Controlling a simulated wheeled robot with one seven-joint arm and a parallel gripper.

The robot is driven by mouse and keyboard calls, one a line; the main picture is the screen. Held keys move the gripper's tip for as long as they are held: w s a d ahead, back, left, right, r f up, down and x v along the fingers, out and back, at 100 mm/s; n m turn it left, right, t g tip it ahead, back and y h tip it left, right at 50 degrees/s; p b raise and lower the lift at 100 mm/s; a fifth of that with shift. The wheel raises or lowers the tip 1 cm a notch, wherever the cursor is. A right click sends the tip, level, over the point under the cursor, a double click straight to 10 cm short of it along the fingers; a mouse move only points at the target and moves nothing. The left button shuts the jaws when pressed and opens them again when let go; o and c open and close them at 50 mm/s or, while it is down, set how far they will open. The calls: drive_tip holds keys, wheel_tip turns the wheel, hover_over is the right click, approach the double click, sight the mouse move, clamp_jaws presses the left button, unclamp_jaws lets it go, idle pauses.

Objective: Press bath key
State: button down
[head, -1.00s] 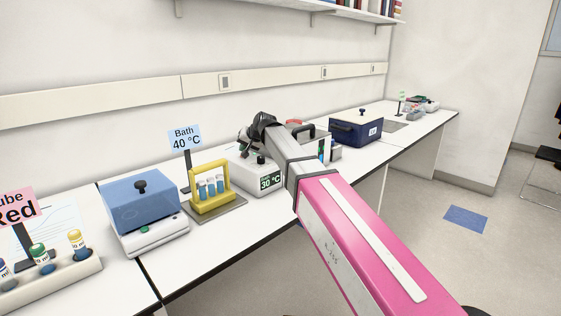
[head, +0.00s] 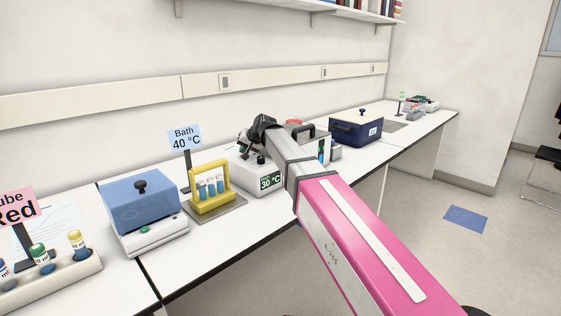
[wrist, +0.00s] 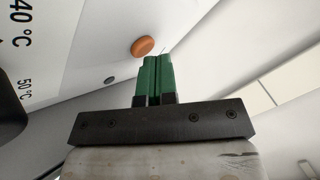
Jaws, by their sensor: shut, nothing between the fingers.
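The white bath unit (head: 247,176) stands on the bench behind the yellow tube rack, with a lit display (head: 270,181) reading 30 °C. In the wrist view a round orange key (wrist: 143,46) sits on a white panel (wrist: 95,30) printed with 40 °C and 50 °C. My gripper (wrist: 156,60) has its green fingers shut together and empty, with the tips close beside the orange key. I cannot tell whether they touch it. In the head view my gripper (head: 244,146) is above the bath unit, partly hidden by my wrist, and the key is not distinguishable.
A blue sign (head: 184,138) reads Bath 40 °C. The yellow rack (head: 211,205) holds several tubes. A blue-lidded unit (head: 142,208) stands to the left, and a dark blue box (head: 350,134) stands beyond my arm. The front bench strip is clear.

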drive_tip(key=shift+r, duration=0.35)
drive_tip(key=shift+r, duration=0.15)
drive_tip(key=shift+r, duration=2.9)
